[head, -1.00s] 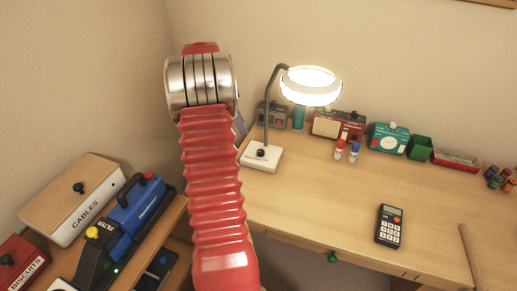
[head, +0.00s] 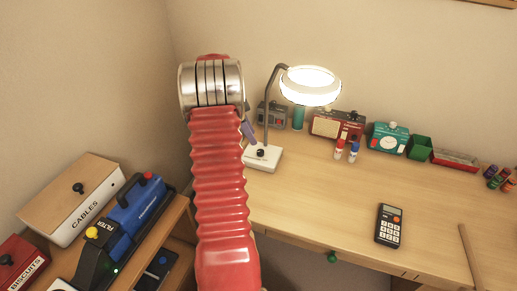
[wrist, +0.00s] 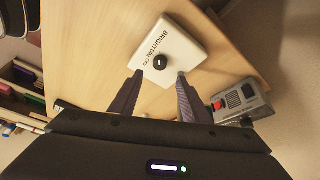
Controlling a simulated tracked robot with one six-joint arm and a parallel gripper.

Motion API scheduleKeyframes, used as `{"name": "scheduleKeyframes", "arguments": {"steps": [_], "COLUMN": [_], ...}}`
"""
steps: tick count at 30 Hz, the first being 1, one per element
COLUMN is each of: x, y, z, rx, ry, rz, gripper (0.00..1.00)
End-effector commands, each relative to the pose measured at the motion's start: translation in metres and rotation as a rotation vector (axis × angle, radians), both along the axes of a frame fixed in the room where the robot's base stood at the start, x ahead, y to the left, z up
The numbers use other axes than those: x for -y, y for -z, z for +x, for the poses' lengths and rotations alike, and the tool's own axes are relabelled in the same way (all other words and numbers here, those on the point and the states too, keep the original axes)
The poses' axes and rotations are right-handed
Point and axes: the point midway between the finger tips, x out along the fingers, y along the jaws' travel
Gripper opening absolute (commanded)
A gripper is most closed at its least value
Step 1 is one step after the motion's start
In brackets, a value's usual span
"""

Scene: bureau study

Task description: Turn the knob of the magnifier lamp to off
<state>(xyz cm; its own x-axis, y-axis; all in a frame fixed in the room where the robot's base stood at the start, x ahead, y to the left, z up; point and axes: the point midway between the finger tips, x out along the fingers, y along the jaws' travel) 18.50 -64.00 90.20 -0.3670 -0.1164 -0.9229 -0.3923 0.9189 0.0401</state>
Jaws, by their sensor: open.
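The magnifier lamp (head: 311,86) stands on the desk, its ring head glowing bright white. Its white base (head: 268,160) carries a black knob (head: 260,153). I cannot tell whether the tips touch the base. In the head view my arm hides most of the gripper.
A grey box with a red button (wrist: 238,103) lies close to the right finger in the wrist view. On the desk stand a red radio (head: 338,124), a teal timer (head: 388,138) and a calculator (head: 389,225). The middle of the desk is clear.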

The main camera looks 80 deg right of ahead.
Motion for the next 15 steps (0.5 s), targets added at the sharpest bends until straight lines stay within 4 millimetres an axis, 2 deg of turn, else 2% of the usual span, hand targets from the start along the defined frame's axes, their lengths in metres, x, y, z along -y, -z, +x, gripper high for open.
{"name": "scheduleKeyframes", "arguments": {"steps": [9,15], "x": [0.005,0.008], "y": [0.047,0.070], "z": [-0.018,-0.027], "rx": [0.000,-0.001], "ry": [0.001,-0.001], "rz": [0.002,0.002], "gripper": [0.43,0.43]}}
